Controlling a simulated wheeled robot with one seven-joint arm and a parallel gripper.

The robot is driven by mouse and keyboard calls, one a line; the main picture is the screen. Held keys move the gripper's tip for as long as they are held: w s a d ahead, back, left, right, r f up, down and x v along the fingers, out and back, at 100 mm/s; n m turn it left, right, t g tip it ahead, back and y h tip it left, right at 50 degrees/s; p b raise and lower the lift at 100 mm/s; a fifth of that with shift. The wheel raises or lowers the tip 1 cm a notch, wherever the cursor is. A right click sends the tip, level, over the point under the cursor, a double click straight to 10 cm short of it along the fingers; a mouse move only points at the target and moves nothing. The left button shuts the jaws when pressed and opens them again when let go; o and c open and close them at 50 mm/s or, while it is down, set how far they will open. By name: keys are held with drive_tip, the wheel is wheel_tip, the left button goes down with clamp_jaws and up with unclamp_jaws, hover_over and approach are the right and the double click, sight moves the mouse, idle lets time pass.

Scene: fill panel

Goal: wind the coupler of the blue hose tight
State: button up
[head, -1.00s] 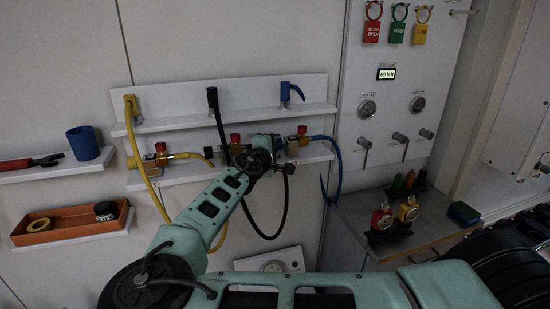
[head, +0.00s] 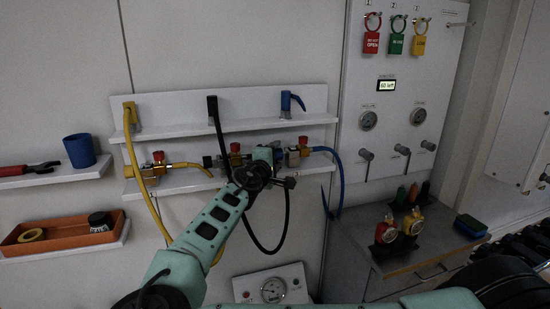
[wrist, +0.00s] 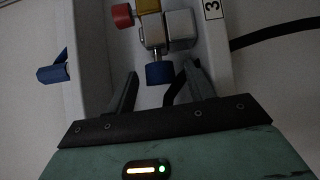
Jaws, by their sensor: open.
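In the head view my gripper (head: 272,160) is at the left end of the blue hose's valve and partly hides the coupler. The blue hose (head: 341,178) leaves that valve on the right and hangs down. How tight the coupler sits cannot be seen.
A white upper shelf (head: 185,129) with a blue hook piece (head: 288,101) is above.

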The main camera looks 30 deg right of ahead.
drive_tip(key=shift+a, duration=0.1)
drive_tip(key=shift+s+a+f, duration=0.1)
drive_tip(key=shift+s+a, duration=0.15)
drive_tip(key=b+v, duration=0.6)
drive_tip(key=v, duration=1)
drive_tip(key=shift+s+a, duration=0.15)
drive_tip(key=shift+s, duration=0.15)
drive_tip(key=shift+w, duration=0.1)
